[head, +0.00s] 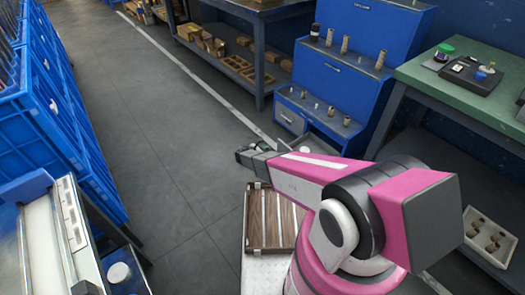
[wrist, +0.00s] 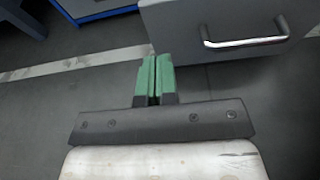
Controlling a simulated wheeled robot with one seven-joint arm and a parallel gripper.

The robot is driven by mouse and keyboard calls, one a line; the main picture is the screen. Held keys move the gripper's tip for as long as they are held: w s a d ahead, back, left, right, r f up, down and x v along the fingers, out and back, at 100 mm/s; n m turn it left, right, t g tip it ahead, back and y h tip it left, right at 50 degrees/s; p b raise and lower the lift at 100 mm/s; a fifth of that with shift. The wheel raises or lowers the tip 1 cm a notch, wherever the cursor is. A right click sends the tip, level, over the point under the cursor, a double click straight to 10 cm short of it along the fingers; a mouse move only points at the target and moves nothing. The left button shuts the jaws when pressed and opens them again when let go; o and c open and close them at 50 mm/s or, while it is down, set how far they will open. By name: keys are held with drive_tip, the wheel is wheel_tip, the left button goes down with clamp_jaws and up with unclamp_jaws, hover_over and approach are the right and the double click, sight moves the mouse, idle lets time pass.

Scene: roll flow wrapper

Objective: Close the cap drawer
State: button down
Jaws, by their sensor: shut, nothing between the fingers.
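The drawer with a grey front and a silver bar handle (wrist: 245,42) is at the upper right of the wrist view. How far the drawer stands out is hard to tell. My gripper (wrist: 153,78) has green fingers pressed together with nothing between them. The fingertips are left of the handle, just below the front's lower left edge in the picture, with no clear contact. In the head view my gripper (head: 250,152) is left of and below the drawer.
A green-topped table (head: 460,85) stands right of the cabinet. Blue crates (head: 45,125) line the left side. A wooden slatted tray (head: 258,222) lies under my arm. The grey floor (head: 150,130) between the crates and the cabinet is clear.

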sight(280, 143)
drive_tip(key=x, duration=0.8)
drive_tip(key=shift+r, duration=0.4)
drive_tip(key=shift+w+d, duration=0.25)
drive_tip(key=shift+d, duration=0.1)
drive_tip(key=shift+w, duration=0.1)
drive_tip(key=w+d, duration=1.3)
drive_tip(key=d, duration=0.4)
drive_tip(key=shift+w+d, duration=0.35)
drive_tip(key=shift+d, duration=0.05)
